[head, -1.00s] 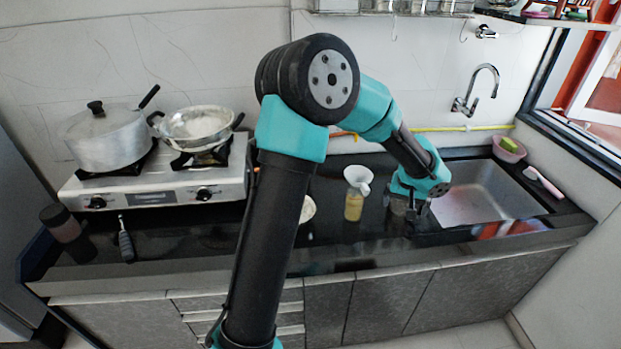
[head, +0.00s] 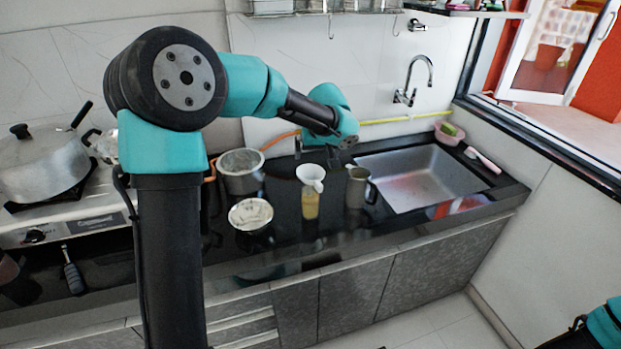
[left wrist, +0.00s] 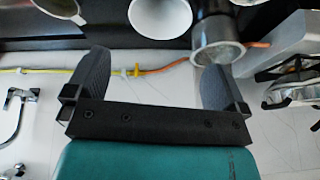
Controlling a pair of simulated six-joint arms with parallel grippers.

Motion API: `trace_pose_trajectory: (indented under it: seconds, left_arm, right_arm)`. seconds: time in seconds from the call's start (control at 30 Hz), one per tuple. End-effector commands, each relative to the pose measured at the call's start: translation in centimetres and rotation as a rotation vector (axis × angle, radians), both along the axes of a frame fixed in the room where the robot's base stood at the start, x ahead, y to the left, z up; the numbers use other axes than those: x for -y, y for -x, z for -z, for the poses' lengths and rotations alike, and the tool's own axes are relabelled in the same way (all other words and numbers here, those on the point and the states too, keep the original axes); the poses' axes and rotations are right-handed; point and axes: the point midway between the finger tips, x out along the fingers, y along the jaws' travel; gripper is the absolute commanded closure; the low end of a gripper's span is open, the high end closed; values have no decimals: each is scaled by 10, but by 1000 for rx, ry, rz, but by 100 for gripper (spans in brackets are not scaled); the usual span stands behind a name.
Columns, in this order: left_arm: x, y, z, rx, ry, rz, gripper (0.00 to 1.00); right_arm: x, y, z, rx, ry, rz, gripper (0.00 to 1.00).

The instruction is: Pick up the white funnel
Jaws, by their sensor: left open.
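The white funnel (head: 311,176) sits upright in the mouth of a bottle with yellowish contents (head: 310,204) on the dark counter. My left gripper (head: 314,154) is open and empty, just behind the funnel on its wall side. In the left wrist view the funnel (left wrist: 160,16) shows as a white round shape at the top edge, ahead of the gap between the spread fingers (left wrist: 157,60). No contact with the funnel is visible. My right gripper is outside the views; only part of my right arm shows at the lower right.
A metal mug (head: 358,187) stands close right of the funnel. A grey pot (head: 240,173) and a pale bowl (head: 251,214) stand to its left. The sink (head: 425,180) is farther right. A yellow pipe (head: 405,118) runs along the wall.

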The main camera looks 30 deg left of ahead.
Motion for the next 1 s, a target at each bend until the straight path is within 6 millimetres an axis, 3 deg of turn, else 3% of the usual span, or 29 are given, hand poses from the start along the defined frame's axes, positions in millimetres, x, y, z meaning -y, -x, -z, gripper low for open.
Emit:
trace_pose_trajectory:
  seconds: [0.5, 1.0]
  left_arm:
    - [-25, -21, 77, -2, 0, 0, 0]
    - [-28, -24, 86, -1, 1, 0, 0]
  right_arm:
    - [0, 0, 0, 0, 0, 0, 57]
    - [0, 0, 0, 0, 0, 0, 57]
